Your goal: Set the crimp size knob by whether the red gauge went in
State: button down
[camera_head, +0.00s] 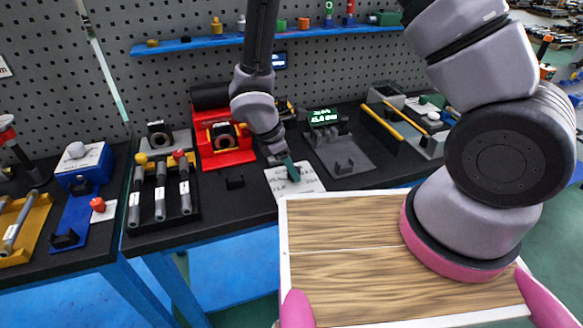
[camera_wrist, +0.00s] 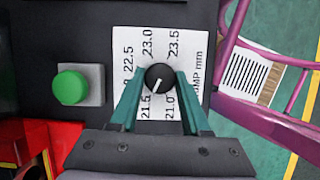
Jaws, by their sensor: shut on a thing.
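The crimp size knob (camera_wrist: 160,70) is round and black with a white pointer line. It sits on a white scale card (camera_wrist: 127,42) marked 21.0, 21.5, 22.5, 23.0 and 23.5, with part hidden. The pointer slants down-left in the wrist view, roughly toward 21.5. My gripper (camera_wrist: 158,80) has teal fingers, one on each side of the knob, and is shut on it. In the head view my gripper (camera_head: 292,174) reaches down onto the card (camera_head: 308,181).
A green button (camera_wrist: 70,87) is left of the card. A red machine (camera_head: 222,140) stands behind-left of my gripper. A grey stand with a lit green display (camera_head: 323,116) is to the right. A blue shelf (camera_head: 200,43) runs along the pegboard.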

dwell(0.4)
jog(key=shift+c, duration=1.8)
grip_release()
jog(key=v, duration=1)
jog(key=shift+s+a+r, duration=0.15)
jog(key=shift+a+r, duration=0.05)
jog(key=shift+r, duration=0.15)
